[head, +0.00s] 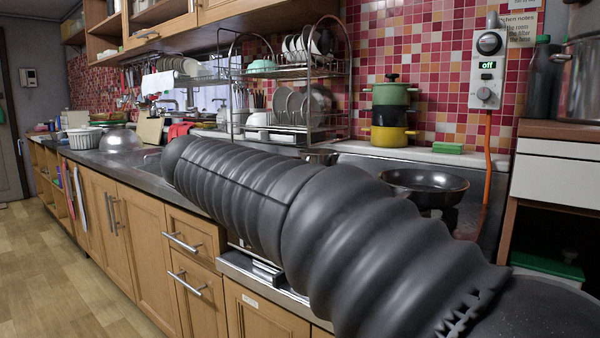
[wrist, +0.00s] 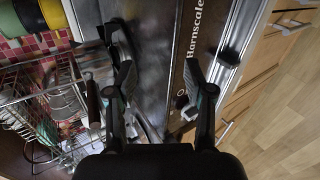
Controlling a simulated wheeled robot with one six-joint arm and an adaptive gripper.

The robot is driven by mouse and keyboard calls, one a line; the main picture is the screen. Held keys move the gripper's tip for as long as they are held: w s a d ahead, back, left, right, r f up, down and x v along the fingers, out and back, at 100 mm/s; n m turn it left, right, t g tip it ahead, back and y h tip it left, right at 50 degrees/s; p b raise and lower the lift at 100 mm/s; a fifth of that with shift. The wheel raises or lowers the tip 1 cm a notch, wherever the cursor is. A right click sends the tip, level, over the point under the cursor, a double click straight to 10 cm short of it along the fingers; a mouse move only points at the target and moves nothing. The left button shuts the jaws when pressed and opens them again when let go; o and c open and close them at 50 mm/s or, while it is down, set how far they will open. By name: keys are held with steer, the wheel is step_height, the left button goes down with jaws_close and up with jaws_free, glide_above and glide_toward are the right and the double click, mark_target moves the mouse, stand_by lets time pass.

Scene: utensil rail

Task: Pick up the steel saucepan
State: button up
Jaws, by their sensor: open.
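I cannot make out a steel saucepan for certain in either view. A tall steel pot (head: 584,85) with a dark side handle is cut off by the right edge of the head view; I cannot tell if it is the saucepan. In the wrist view my gripper (wrist: 158,72) is open, its two dark fingers apart with nothing held between them. It is over the dark stove top (wrist: 165,30) and its front strip lettered "Harnscale". In the head view my thick black arm crosses the stove and hides my gripper and part of the counter.
A dark frying pan (head: 425,187) sits on the stove, right of my arm. Stacked colored pots (head: 390,115) stand behind. A wire dish rack (head: 290,72) with plates is left of them. A steel dome-shaped bowl (head: 122,141) rests on the left counter. The floor is clear.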

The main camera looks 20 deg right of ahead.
steer(key=w+a+r+t+h, duration=0.2)
steer(key=w+a+r+h, duration=0.3)
steer(key=w+a+r, duration=0.4)
steer(key=shift+n, duration=0.4)
steer(key=x, duration=1.2)
steer(key=shift+s+d+f, duration=0.15)
steer(key=shift+f, duration=0.15)
jaws_close()
